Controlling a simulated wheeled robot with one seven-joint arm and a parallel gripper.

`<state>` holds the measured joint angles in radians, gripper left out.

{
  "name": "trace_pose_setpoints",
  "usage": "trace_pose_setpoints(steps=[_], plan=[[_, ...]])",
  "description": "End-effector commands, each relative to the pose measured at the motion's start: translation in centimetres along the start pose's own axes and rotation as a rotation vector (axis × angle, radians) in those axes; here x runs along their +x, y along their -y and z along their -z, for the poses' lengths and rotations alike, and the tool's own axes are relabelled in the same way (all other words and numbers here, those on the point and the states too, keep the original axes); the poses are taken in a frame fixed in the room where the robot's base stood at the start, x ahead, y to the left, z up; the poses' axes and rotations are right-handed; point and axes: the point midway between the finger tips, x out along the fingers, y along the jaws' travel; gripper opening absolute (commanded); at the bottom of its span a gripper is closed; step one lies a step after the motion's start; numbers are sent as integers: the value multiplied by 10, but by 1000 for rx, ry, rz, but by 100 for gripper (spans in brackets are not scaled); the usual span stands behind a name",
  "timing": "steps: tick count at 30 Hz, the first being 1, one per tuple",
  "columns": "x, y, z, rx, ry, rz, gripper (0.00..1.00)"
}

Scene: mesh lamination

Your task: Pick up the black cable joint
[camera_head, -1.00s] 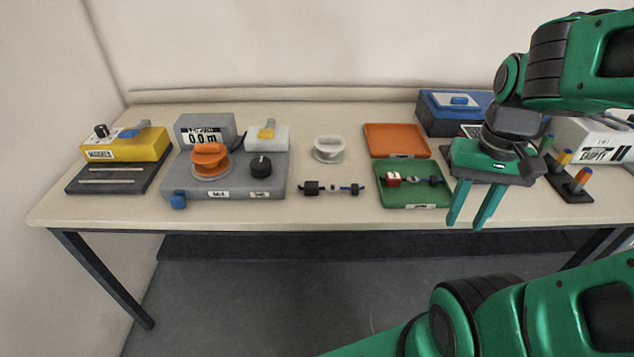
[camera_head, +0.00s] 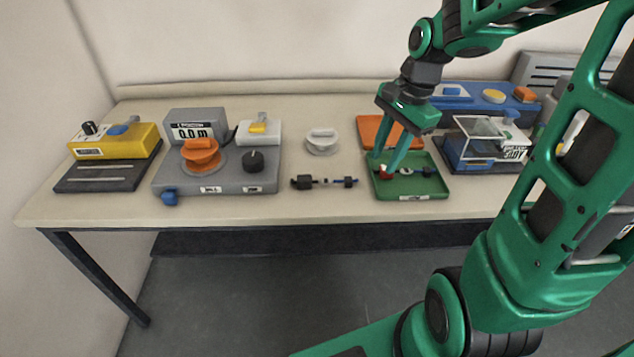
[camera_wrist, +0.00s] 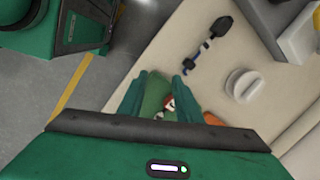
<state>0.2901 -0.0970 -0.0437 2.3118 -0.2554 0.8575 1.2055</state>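Black joint-like pieces lie in two places, and I cannot tell which one the task means. On the bare table lies a row with a large black piece (camera_head: 302,182), a small grey piece (camera_head: 325,181) and a blue-and-black piece (camera_head: 349,182). The row also shows in the wrist view, its black piece (camera_wrist: 221,26) farthest from me. In the green tray (camera_head: 415,189) lie a red-and-white piece (camera_head: 386,175) and small dark pieces (camera_head: 427,171). My gripper (camera_head: 382,164) is open, pointing down over the tray's left part, near the red-and-white piece. In the wrist view its fingers (camera_wrist: 160,78) are apart.
An orange tray (camera_head: 374,131) lies behind the green one. A white spool (camera_head: 321,142) stands left of it. A grey machine with an orange reel (camera_head: 201,154) and a yellow device (camera_head: 115,142) fill the left. A clear-lidded box (camera_head: 480,140) stands right.

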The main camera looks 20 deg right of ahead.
Motion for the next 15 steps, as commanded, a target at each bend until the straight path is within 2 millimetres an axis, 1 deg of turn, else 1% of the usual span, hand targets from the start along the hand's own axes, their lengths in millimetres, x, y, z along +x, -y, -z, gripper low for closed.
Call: trace_pose_setpoints(steps=[1, 3, 6, 10, 12, 15], plan=[[8, 18, -3, 68, 27, 7, 31], [17, 42, -11, 176, 67, 19, 31], [29, 70, -21, 315, 126, 27, 31], [40, 95, -33, 450, 188, 26, 31], [43, 103, -37, 497, 211, 23, 31], [48, 110, -41, 538, 230, 19, 31]])
